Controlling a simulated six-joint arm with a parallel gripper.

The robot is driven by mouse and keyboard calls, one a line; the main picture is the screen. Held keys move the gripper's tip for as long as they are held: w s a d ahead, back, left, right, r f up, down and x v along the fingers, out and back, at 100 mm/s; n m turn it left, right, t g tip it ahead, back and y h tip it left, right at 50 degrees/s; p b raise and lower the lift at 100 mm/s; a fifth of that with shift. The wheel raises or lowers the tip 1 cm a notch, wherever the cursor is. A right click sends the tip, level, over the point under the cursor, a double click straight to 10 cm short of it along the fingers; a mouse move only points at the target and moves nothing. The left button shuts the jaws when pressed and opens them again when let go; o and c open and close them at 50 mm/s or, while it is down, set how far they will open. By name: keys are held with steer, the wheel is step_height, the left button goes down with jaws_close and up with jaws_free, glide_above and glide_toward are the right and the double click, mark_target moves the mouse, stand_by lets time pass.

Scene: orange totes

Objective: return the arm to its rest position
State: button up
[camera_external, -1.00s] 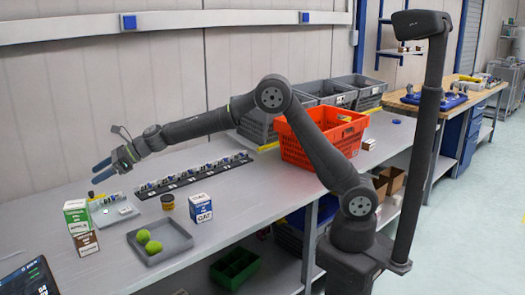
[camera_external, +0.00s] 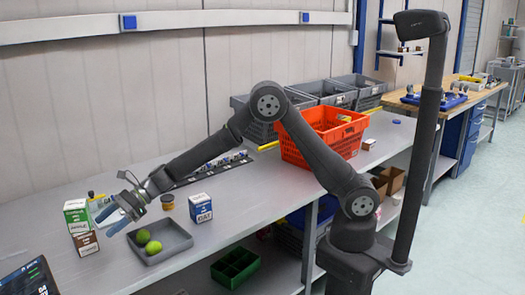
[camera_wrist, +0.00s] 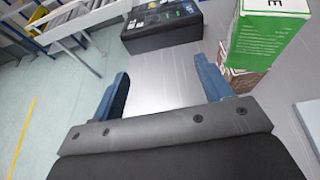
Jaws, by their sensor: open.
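My gripper (camera_external: 112,217) is at the left part of the grey table, between the stacked boxes and the grey tray, with its blue fingers pointing left and downward. In the wrist view the two blue fingers of my gripper (camera_wrist: 166,85) stand wide apart with nothing between them. My arm reaches out from its base at the right, over the table, with its elbow raised.
A green and white box (camera_external: 76,214) stands on a brown one (camera_external: 86,243) beside the fingers. A grey tray (camera_external: 172,252) holds two green balls. A blue and white box (camera_external: 201,208), a small jar (camera_external: 167,201) and an orange tote (camera_external: 288,148) are on the table (camera_external: 245,205).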

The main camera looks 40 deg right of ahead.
steer(key=shift+s+a+f, duration=0.4)
steer(key=shift+a+f, duration=0.05)
steer(key=shift+a, duration=0.2)
